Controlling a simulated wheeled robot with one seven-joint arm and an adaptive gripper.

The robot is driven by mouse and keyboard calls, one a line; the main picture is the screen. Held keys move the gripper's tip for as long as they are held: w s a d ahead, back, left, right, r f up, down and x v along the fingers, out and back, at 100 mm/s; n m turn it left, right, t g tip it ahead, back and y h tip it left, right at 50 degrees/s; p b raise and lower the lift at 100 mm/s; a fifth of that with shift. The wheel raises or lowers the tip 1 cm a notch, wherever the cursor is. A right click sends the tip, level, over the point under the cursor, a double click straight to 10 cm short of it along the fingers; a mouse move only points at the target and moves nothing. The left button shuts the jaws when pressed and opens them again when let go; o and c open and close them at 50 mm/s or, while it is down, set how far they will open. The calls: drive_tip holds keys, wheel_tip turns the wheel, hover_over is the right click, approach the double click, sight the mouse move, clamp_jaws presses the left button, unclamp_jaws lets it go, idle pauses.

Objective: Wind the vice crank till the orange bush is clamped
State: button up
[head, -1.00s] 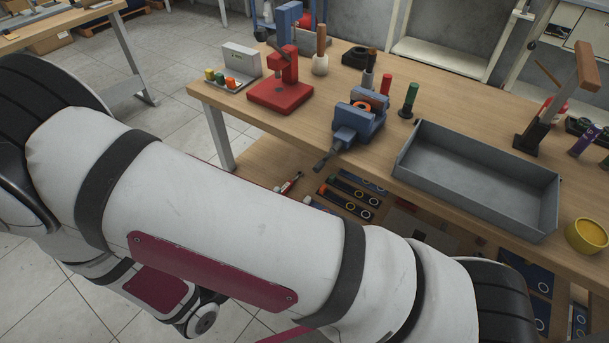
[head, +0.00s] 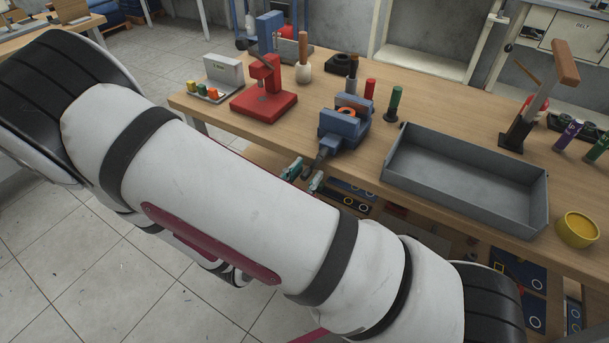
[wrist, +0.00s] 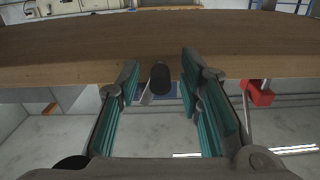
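The blue vice (head: 340,139) stands at the table's near edge, with the orange bush (head: 346,112) sitting between its jaws. I cannot tell whether the jaws touch the bush. The vice crank (head: 321,158) sticks out over the near edge. My gripper (head: 304,174), with teal finger pads, is at the crank's outer end, partly hidden behind my arm. In the wrist view my gripper (wrist: 160,75) is open. The crank's dark handle (wrist: 160,79) shows between the fingertips, with a visible gap to each finger.
A grey tray (head: 405,183) stands right of the vice, and a red press (head: 268,99) stands left of it. Green (head: 394,104) and red (head: 370,89) pegs stand close behind the vice. The wooden table edge (wrist: 50,76) runs across the wrist view.

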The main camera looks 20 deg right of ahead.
drive_tip(key=shift+w+d, duration=0.1)
clamp_jaws()
drive_tip(key=shift+r, duration=0.1)
